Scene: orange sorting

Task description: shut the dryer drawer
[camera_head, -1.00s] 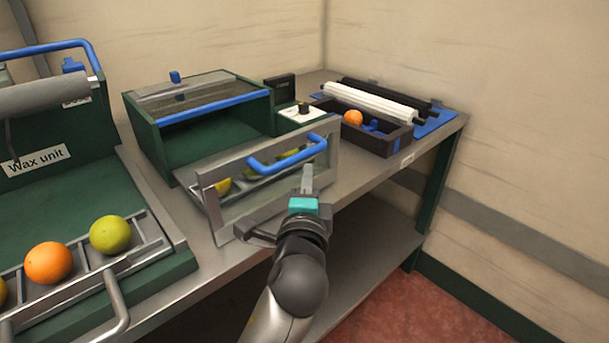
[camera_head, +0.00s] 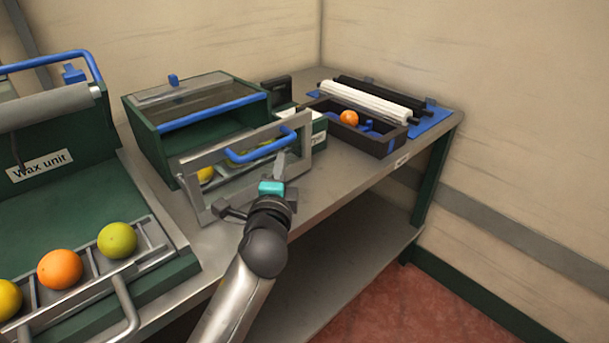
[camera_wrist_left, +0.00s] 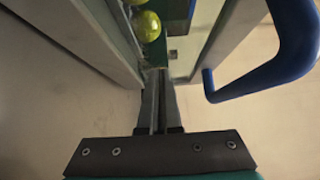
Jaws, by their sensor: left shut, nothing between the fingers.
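The dryer is a green box (camera_head: 170,142) with a clear lid and a blue bar, on the bench. Its drawer (camera_head: 205,205) has a grey frame front and a blue handle (camera_head: 243,157), and stands partly out of the box. A yellow fruit (camera_head: 206,175) shows inside it; the rest of its load is mostly hidden. In the left wrist view, yellow-green fruit (camera_wrist_left: 147,26) lies behind the drawer front and the blue handle (camera_wrist_left: 268,75) is at right. My left gripper (camera_head: 279,165) is shut and empty, at the drawer front below the handle. My right gripper is not in view.
At left stands the wax unit (camera_head: 40,165), with a rack of oranges and yellow fruit (camera_head: 60,269). Bare bench (camera_head: 340,175) lies right of the drawer.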

